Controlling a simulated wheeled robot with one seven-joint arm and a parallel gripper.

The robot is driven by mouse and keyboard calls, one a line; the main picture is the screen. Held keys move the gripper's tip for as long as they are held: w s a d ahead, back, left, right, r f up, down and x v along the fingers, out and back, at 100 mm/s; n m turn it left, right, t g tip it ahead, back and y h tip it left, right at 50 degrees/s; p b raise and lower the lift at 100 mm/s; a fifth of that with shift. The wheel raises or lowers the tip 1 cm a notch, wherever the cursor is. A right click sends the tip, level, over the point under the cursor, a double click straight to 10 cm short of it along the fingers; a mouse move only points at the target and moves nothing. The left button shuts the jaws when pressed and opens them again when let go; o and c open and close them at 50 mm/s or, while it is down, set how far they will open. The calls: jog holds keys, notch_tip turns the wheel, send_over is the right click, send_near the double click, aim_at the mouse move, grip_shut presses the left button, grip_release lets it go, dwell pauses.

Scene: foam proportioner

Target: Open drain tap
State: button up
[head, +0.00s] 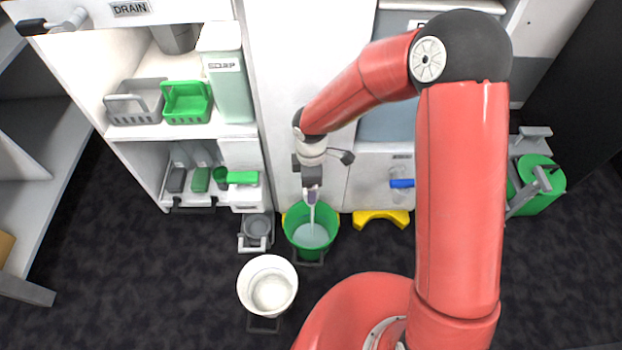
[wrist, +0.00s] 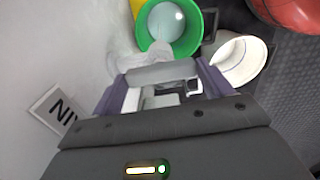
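My gripper (head: 311,195) points down in front of the white cabinet face, just above the green bucket. In the wrist view its two purple fingers (wrist: 162,90) are wide apart. A grey-white tap (wrist: 163,73) shows between them; I cannot tell whether either finger touches it. A pale stream (head: 311,215) falls from below my gripper into the green bucket (head: 289,222), which holds pale liquid and also shows in the wrist view (wrist: 146,30). A label (wrist: 55,110) with partly cut-off lettering is on the wall beside the fingers. In the head view my gripper hides the tap.
A white bucket (head: 267,287) and a small grey bucket (head: 257,228) stand left of the green one. A blue-handled tap (head: 401,183) and a yellow stand (head: 381,217) are to the right. A shelf holds a green basket (head: 187,102). A DRAIN label (head: 130,8) is at upper left.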

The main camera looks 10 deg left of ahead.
jog(key=o, duration=0.4)
notch_tip(320, 180, up, 8)
jog(key=shift+f+p, duration=0.1)
jog(key=shift+p, duration=0.6)
